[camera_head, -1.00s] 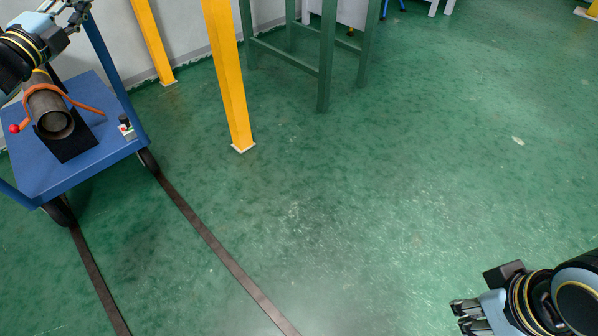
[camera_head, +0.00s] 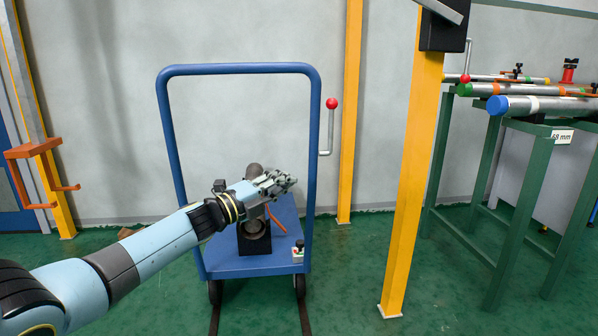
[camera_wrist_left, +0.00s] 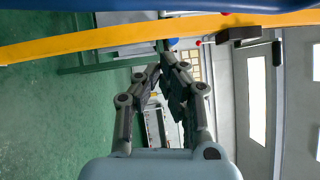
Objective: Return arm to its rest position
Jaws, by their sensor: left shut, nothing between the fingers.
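My left arm (camera_head: 150,245) reaches in from the lower left in the head view, stretched out towards the cart. Its gripper (camera_head: 288,181) is shut and empty, held in front of and above the blue cart (camera_head: 228,266). In the left wrist view the gripper fingers (camera_wrist_left: 168,62) come together at their tips with nothing between them. A dark metal pipe piece (camera_head: 254,246) rests on a black block on the cart, partly hidden behind my gripper and wrist. My right gripper is not in view.
A yellow post (camera_head: 408,190) stands right of the cart. A green rack (camera_head: 505,250) at the right carries long pipes, one with a blue end cap (camera_head: 497,105). A red-knobbed lever (camera_head: 331,104) is beside the cart handle. An orange bracket (camera_head: 35,150) is at the left.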

